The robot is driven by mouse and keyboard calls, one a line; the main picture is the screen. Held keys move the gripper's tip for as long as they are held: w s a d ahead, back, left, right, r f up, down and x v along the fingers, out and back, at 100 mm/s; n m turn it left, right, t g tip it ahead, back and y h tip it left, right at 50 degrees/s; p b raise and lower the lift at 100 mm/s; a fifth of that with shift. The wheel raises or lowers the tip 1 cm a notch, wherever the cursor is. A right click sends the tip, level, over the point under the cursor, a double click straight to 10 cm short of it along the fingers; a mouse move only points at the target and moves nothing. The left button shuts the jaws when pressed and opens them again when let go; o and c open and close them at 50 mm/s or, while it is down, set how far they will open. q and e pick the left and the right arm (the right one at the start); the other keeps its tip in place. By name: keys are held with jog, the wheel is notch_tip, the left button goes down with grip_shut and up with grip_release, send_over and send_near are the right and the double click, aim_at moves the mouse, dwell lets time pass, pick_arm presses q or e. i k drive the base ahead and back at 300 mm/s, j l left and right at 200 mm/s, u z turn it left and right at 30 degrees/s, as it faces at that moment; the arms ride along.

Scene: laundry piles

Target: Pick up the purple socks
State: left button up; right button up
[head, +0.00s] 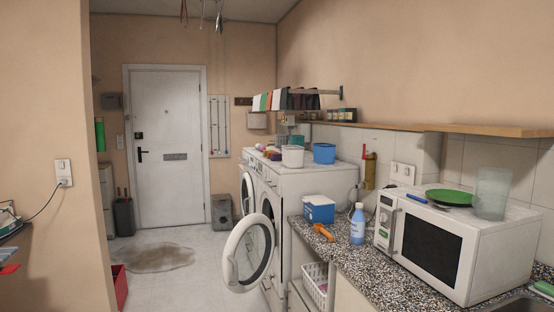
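I cannot make out any purple socks for certain in the head view. A small heap of coloured items (273,154), partly pinkish or purple, lies on top of the white machines at the back; it is too small to tell what it is. Neither of my grippers is in view.
A front-loading washing machine (312,178) stands with its round door (249,254) swung open into the floor space. A speckled counter (340,257) with a microwave (455,240) runs along the right. A red container (120,287) stands by the left wall. Floor toward the white door (168,145) is clear, with a brownish patch (150,258).

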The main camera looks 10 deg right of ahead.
aim_at(275, 157)
jog(key=i+j+u, duration=0.1)
jog(key=i+u, duration=0.25)
jog(key=i, duration=0.3)
jog(key=i+j+u, duration=0.1)
jog(key=i+u, duration=0.15)
jog(key=i, duration=0.75)
jog(key=i+l+u, duration=0.2)
jog(key=i, duration=0.85)
jog(key=i+j+z, duration=0.2)
jog(key=i, duration=0.3)
jog(key=i+z, duration=0.15)
jog(key=i, duration=0.35)
jog(key=i+j+z, duration=0.2)
jog(key=i, duration=0.3)
jog(key=j, duration=0.05)
